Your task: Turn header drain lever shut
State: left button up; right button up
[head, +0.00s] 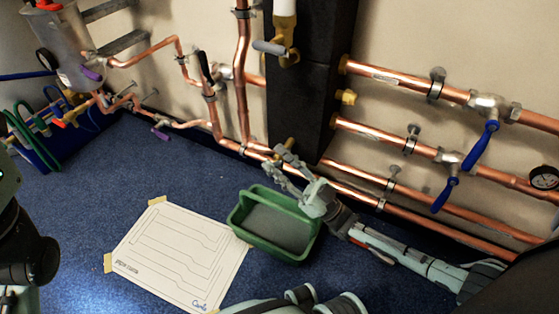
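My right gripper (275,157) reaches in from the lower right, above the green tray and at the foot of the dark column. Its two grey fingers look spread, one above the other. A small brass fitting (290,143) shows just beyond the fingertips, by the lowest copper pipes. The header drain lever itself cannot be made out clearly there; the fingers may cover it. I cannot tell whether they touch it. Higher on the column, a brass valve (289,58) carries a grey lever (268,47) pointing left. My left gripper is not in view; only part of that arm shows at left.
A green tray (238,222) stands on the blue floor under my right gripper, beside a taped paper diagram (185,245). Copper pipes with blue-handled valves (484,143) run along the right wall. A tank (62,45) and more pipes are at left.

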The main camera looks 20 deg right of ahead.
jog(key=v, duration=1.2)
jog(key=shift+r, duration=0.1)
